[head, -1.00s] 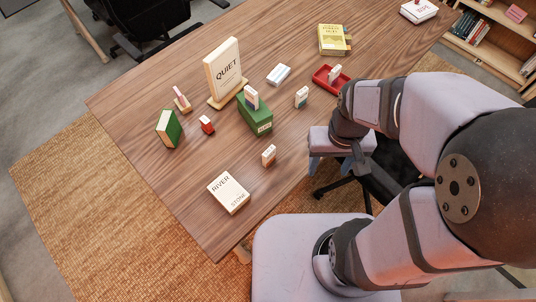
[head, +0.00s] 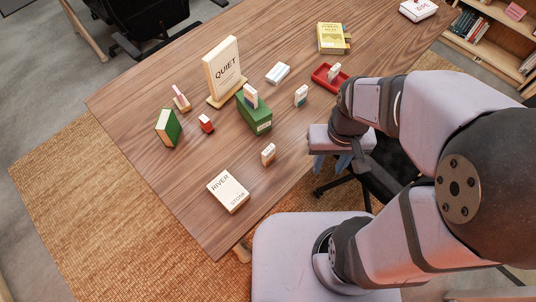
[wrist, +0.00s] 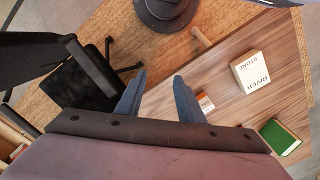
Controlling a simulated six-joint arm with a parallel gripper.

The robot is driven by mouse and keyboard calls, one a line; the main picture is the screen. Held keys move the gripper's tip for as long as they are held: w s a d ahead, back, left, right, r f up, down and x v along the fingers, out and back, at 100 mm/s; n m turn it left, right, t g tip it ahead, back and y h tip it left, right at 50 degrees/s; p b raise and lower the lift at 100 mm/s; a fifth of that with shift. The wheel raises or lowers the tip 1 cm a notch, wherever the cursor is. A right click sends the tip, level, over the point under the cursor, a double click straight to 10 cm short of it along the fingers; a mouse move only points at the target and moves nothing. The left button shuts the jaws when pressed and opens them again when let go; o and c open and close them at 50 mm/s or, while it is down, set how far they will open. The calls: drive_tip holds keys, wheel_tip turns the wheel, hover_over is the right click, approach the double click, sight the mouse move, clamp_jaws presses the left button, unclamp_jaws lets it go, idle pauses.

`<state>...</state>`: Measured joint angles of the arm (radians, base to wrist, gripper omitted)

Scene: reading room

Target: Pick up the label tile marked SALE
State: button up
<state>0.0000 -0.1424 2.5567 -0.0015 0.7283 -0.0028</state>
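Several small upright label tiles are on the table, and their lettering is too small to read, so I cannot tell which is marked SALE. One tile (head: 268,154) stands near the front edge; a small tile (wrist: 205,102) shows right of my gripper in the wrist view. Another tile (head: 301,95) stands right of the green box (head: 254,117). One tile (head: 251,96) is at the top of that box, and one tile (head: 334,73) is in the red tray (head: 322,78). My gripper (wrist: 158,97) is open and empty, beyond the table's front edge.
A QUIET sign (head: 225,70), a white RIVER STONE book (head: 228,191), a green book (head: 168,127), a red block (head: 206,123), a white block (head: 278,73) and a yellow book (head: 333,39) are on the table. A black chair (wrist: 85,80) is near my gripper.

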wheel_tip(320, 180, up, 5)
drive_tip(key=t+y, duration=0.3)
drive_tip(key=t, duration=0.1)
hover_over(264, 154)
drive_tip(key=w+d, duration=0.2)
drive_tip(key=d, duration=0.1)
drive_tip(key=w+a+r+m+t+b, duration=0.25)
drive_tip(key=w+a+t, duration=0.35)
drive_tip(key=w+a, duration=0.55)
drive_tip(key=s+d+f+m+h+b, duration=0.1)
drive_tip(key=s+d+m+h, duration=0.15)
drive_tip(key=s+h, duration=0.45)
drive_tip(key=s+d+f+m+h, duration=0.25)
drive_tip(key=s+h, duration=0.25)
drive_tip(key=s, duration=0.4)
drive_tip(key=shift+m, duration=0.35)
drive_tip(key=f, duration=1.2)
drive_tip(key=shift+s+f, duration=0.35)
drive_tip(key=shift+f, duration=0.3)
drive_tip(key=shift+p+x, duration=0.9)
drive_tip(key=shift+x, duration=2.75)
drive_tip(key=shift+s+d, duration=0.1)
drive_tip(key=shift+d, duration=0.05)
